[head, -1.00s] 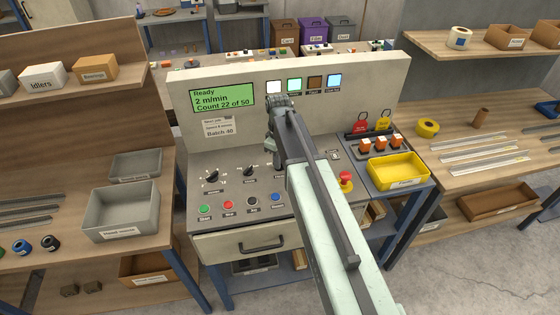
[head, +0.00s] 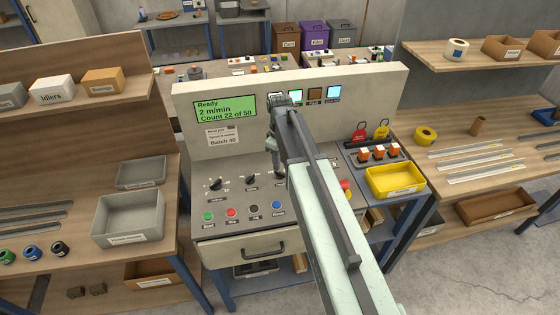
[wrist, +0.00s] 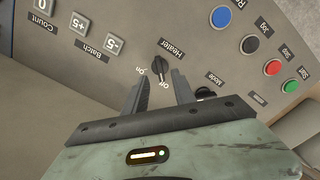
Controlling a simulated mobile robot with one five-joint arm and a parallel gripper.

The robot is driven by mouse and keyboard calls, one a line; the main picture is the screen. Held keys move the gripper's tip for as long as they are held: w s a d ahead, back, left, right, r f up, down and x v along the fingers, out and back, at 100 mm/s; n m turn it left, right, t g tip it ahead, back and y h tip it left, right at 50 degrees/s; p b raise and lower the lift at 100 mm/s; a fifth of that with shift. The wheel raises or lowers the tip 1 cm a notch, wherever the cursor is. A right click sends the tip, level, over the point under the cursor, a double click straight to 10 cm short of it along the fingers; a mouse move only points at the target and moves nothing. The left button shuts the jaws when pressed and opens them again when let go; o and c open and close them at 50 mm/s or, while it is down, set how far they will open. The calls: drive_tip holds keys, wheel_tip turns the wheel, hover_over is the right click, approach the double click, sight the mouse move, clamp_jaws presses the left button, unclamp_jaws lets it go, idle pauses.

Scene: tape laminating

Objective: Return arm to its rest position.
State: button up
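My arm (head: 325,215) reaches forward over the grey control panel (head: 200,165), with my gripper (head: 274,143) in front of the upright board that carries the green display (head: 225,108). In the wrist view my gripper (wrist: 161,88) shows two dark fingers spread apart, with nothing held between them. The display reads Ready, 2 m/min, Count 22 of 50. My arm hides part of the panel's right side.
A red mushroom button (head: 346,185) sits beside my arm.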

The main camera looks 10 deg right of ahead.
wheel_tip(320, 180, up, 3)
drive_tip(key=shift+r+p, duration=0.1)
drive_tip(key=shift+p, duration=0.75)
drive_tip(key=shift+f, duration=0.3)
drive_tip(key=shift+m, duration=0.6)
drive_tip(key=s+f+b, duration=0.1)
drive_tip(key=s, duration=0.1)
drive_tip(key=s+f+b, duration=0.1)
drive_tip(key=s, duration=0.1)
drive_tip(key=s+f+b, duration=0.1)
drive_tip(key=s, duration=0.2)
drive_tip(key=shift+d, duration=0.25)
drive_tip(key=s+m, duration=0.3)
drive_tip(key=s, duration=0.1)
drive_tip(key=s+m+b, duration=0.1)
drive_tip(key=s+m, duration=0.2)
drive_tip(key=s, duration=0.1)
drive_tip(key=shift+s+f, duration=0.2)
drive_tip(key=shift+w+m, duration=0.25)
drive_tip(key=shift+m, duration=0.75)
